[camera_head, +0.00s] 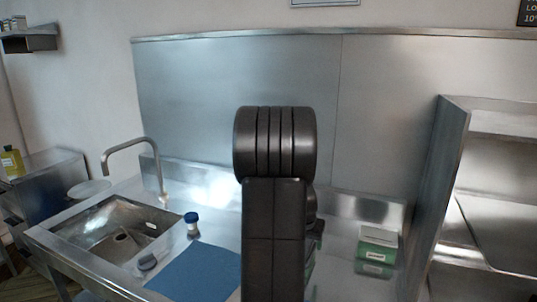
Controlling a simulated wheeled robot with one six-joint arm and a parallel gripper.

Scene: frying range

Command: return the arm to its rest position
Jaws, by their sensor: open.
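My dark arm (273,220) stands upright in the middle of the view, with a thick ribbed joint (275,142) at its top. Its lower part runs out of the bottom of the picture. I cannot see my gripper or its fingers. The arm hides part of the steel counter and the back panel behind it.
A sink (118,229) with a curved tap (127,146) is at left. A blue-lidded jar (192,224) stands beside it, behind a blue mat (199,272). A green and white box (377,248) sits at right, near a steel shelf unit (448,170).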

